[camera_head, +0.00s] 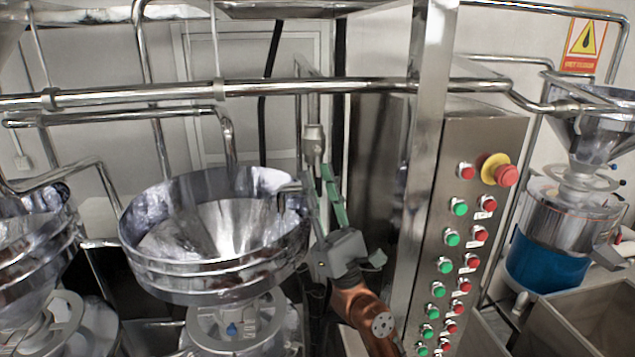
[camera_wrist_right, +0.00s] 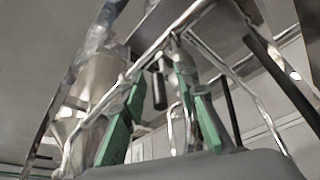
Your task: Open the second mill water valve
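The mill with the wide steel hopper (camera_head: 190,285) stands at centre left in the head view. A vertical pipe with a pale grey fitting (camera_head: 313,148) comes down just right of this hopper; I cannot tell for sure whether it is the water valve. My right gripper (camera_head: 319,178) is open, its green-padded fingers pointing up just below that fitting, beside the hopper's right rim. In the right wrist view, its two green fingers (camera_wrist_right: 163,88) stand apart, and a short dark cylinder (camera_wrist_right: 159,91) shows in the gap; contact cannot be told. My left gripper is out of view.
A steel control cabinet (camera_head: 425,210) with red and green buttons stands right of my right arm. A horizontal pipe (camera_head: 270,88) crosses above the gripper. Another mill hopper (camera_head: 35,245) is at the left edge, and a blue-based mill (camera_head: 550,265) is at right.

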